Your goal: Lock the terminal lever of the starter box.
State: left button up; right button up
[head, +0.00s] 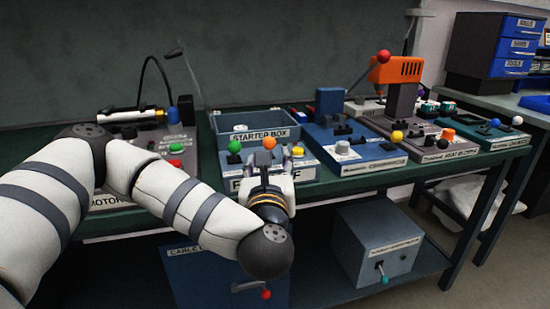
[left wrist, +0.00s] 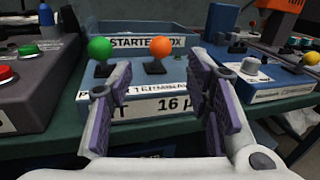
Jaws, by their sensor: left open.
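The starter box (head: 248,152) stands on the bench in the head view. Its name label and front plates also show in the left wrist view (left wrist: 150,82). On its top are a lever with a green knob (left wrist: 100,47) and a lever with an orange knob (left wrist: 161,46), both standing up. Which one is the terminal lever I cannot tell; the front label is partly covered by a finger. My left gripper (left wrist: 160,88) is open and empty in front of the box, its fingers on either side of the orange knob's line of sight. My right gripper is not in view.
A yellow knob (head: 298,151) sits right of the orange one. A control box with red and green buttons (head: 175,155) stands left. A blue machine (head: 345,145) and an orange-headed press (head: 400,70) stand right. A grey box (head: 378,240) is on the lower shelf.

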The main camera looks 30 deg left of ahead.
aim_at(269, 146)
pick_arm(q)
jog(key=p+x, duration=0.1)
jog(key=x, duration=0.7)
jog(key=shift+a, duration=0.15)
jog(key=shift+w+a, duration=0.35)
jog(key=shift+w, duration=0.25)
jog(key=shift+c, duration=0.6)
grip_shut()
